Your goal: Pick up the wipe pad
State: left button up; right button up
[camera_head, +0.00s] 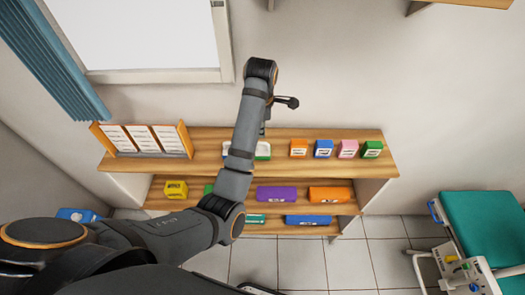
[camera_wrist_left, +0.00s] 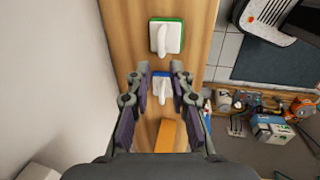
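Two small pads with white tops stand on the wooden shelf top. One has a blue edge (camera_wrist_left: 162,75). The other has a green rim and a raised white piece (camera_wrist_left: 167,36); it also shows just right of my arm in the head view (camera_head: 263,151). I cannot tell which is the wipe pad. My left gripper (camera_wrist_left: 161,72) is open and empty over the shelf, its fingers on either side of the blue-edged pad in the wrist view, with no visible contact. In the head view my left gripper (camera_head: 287,102) is in front of the wall. My right gripper is not in view.
An orange upright panel (camera_wrist_left: 168,136) is near the blue-edged pad. It seems part of the card stand (camera_head: 145,139) on the shelf top (camera_head: 215,136). Small coloured boxes (camera_head: 323,148) stand to the right. Lower shelves hold more boxes. A green dental chair (camera_head: 480,225) is at the right.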

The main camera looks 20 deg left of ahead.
pick_arm(q)
jog(key=p, duration=0.2)
send_near(262, 148)
jog(key=shift+a+f, duration=0.2)
jog(key=shift+f, duration=0.05)
jog(key=shift+w+f, duration=0.15)
jog(key=shift+f, duration=0.4)
jog(key=f+p, duration=0.1)
jog(key=f, duration=0.1)
jog(key=f+p, duration=0.1)
jog(key=f, duration=0.1)
jog(key=shift+w+a+p, duration=0.15)
jog(key=shift+w+p, duration=0.1)
jog(key=shift+p, duration=0.05)
jog(key=shift+w+a+f, duration=0.1)
jog(key=shift+f, duration=0.3)
grip_shut()
